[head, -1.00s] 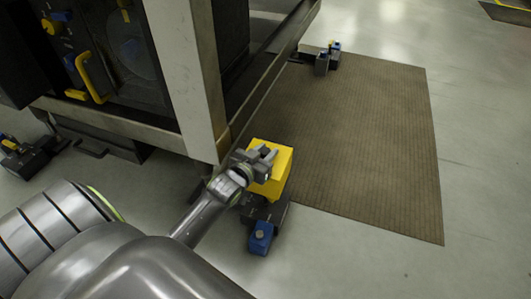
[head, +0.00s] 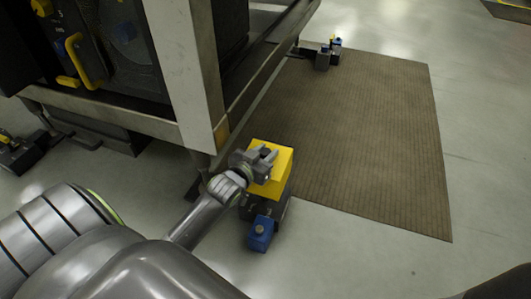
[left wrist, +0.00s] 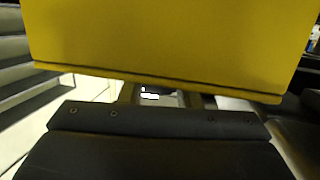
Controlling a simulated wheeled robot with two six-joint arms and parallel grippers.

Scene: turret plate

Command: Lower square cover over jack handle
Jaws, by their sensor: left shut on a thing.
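The square cover is a yellow box (head: 274,184), held by my left gripper (head: 263,161) at its upper left side. It is over the rear part of a dark floor jack (head: 266,208) with a blue block (head: 261,234) at its front. The jack handle is hidden, and I cannot tell whether the cover touches the jack. In the left wrist view the yellow cover (left wrist: 165,40) fills the upper part, above a dark gripper part. My right gripper is not in view.
A large machine frame (head: 190,75) with a pale corner post stands close behind the left gripper. A brown ribbed mat (head: 360,150) lies to the right. Other jacks stand at the mat's far end (head: 323,60) and at far left (head: 20,152). Floor at lower right is mostly clear.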

